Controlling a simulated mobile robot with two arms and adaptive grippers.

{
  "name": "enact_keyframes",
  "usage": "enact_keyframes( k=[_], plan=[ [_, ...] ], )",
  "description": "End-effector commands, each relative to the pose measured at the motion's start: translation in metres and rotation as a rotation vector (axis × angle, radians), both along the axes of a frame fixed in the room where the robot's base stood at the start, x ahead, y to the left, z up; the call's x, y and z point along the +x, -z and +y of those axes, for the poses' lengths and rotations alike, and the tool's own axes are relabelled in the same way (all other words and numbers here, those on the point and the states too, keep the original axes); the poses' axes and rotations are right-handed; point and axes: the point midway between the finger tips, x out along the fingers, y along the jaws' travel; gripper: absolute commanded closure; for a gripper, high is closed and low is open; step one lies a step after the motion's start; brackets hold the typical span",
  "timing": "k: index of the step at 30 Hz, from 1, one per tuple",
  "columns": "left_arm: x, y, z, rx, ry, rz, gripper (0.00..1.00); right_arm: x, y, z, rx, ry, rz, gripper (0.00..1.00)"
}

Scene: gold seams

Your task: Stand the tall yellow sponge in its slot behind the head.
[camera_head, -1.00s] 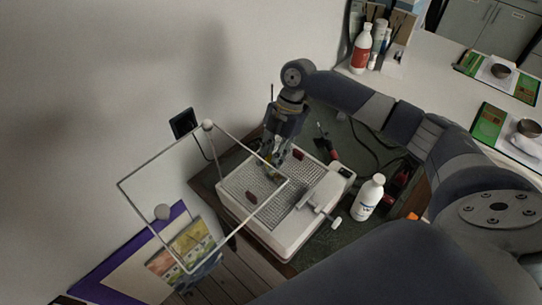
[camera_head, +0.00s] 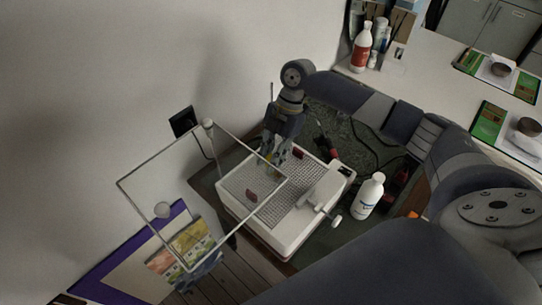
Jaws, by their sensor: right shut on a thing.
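My right gripper (camera_head: 272,156) points down over the far part of the white grinder (camera_head: 285,243) with its grid top. It is shut on the yellow sponge (camera_head: 269,157), of which only a small yellow patch shows between and below the fingers. The grinder head (camera_head: 322,190) sits on the right part of the grid. The slot behind the head cannot be made out.
A clear pane with a thin frame (camera_head: 150,172) stands in front of the grinder's left part. A white bottle (camera_head: 369,195) stands right of the grinder. A red-handled tool (camera_head: 333,152) and dark cables lie behind. Small dark red pieces (camera_head: 251,195) lie on the grid.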

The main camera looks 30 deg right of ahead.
Motion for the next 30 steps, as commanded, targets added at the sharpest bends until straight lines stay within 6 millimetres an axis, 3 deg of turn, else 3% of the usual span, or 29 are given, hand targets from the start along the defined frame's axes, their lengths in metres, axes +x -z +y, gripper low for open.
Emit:
enact_keyframes(
  k=[30],
  plan=[
    [0.0,0.006,0.0,0.0,0.0,-0.001,0.67,0.0,0.013,0.0,0.0,0.0,0.0,0.89]
  ],
)
